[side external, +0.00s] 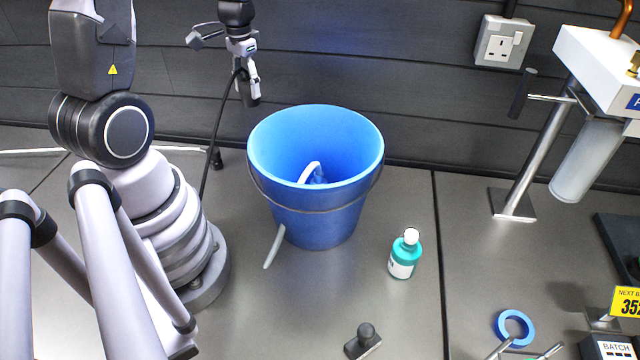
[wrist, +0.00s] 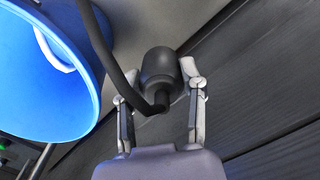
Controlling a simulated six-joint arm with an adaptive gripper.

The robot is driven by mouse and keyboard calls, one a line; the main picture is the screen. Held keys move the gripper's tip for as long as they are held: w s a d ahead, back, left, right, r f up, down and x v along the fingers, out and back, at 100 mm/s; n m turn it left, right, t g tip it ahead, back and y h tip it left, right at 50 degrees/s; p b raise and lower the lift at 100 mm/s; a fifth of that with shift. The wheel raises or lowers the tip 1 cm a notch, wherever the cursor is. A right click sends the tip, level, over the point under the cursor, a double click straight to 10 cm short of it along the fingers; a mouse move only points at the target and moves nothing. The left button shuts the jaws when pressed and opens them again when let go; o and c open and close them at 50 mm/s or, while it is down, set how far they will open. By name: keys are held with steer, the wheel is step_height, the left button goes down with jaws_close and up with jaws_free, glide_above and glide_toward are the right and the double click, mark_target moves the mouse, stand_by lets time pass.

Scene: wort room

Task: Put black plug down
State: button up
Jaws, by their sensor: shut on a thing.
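The black plug (wrist: 160,68) sits between the two fingers of my gripper (wrist: 158,90) in the wrist view, with its thick black cable curving up and left. In the side external view, my gripper (side external: 247,72) is shut on the plug (side external: 249,95), which points down in front of the dark wall. The plug appears raised clear of the counter, behind and left of the blue bucket. Its cable (side external: 213,135) hangs down to the counter left of the bucket.
The blue bucket (side external: 325,215) with a white item inside stands close by; it also shows in the wrist view (wrist: 85,110). A wall socket (side external: 502,42) is behind.

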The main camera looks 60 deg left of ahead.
mark_target(247, 80)
step_height(247, 80, up, 9)
steer(key=shift+r, duration=0.1)
steer(key=w+d+m, duration=0.8)
steer(key=w+d, duration=0.4)
steer(key=w, duration=0.2)
steer(key=w+d+m, duration=0.3)
steer(key=d+m, duration=0.1)
steer(key=d, duration=0.6)
steer(key=w+d+m, duration=0.3)
steer(key=d+m, duration=0.1)
steer(key=d, duration=0.5)
steer(key=shift+n, duration=0.3)
steer(key=f, duration=2.8)
steer(key=shift+a+f, duration=0.2)
steer(key=shift+f, duration=0.1)
steer(key=shift+f, duration=0.1)
steer(key=o, duration=1.2)
steer(key=shift+c, duration=0.2)
